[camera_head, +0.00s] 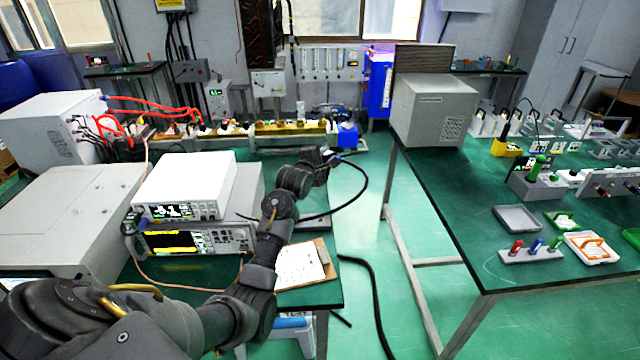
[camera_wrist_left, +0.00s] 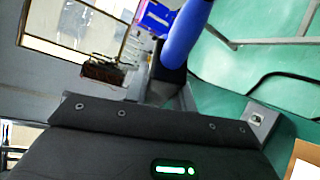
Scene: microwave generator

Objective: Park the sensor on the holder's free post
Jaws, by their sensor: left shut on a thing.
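My left gripper (camera_head: 328,158) is stretched out over the far end of the left bench, near the aisle. In the left wrist view my left gripper (camera_wrist_left: 172,85) is shut on a blue rounded part, which I take to be the sensor (camera_wrist_left: 186,35). In the head view the sensor is mostly hidden by the gripper, and a black cable loops near it. A small white rack (camera_head: 517,257) with red, blue and green upright pieces stands on the right table. I cannot tell whether it is the holder, or which post is free. My right gripper is not in view.
The left bench carries stacked instruments (camera_head: 188,188) and a clipboard (camera_head: 303,264). A green-floored aisle separates it from the right table (camera_head: 455,215). A large grey box (camera_head: 430,110) stands at that table's far left corner. Trays and a dark cable (camera_head: 367,290) lie about.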

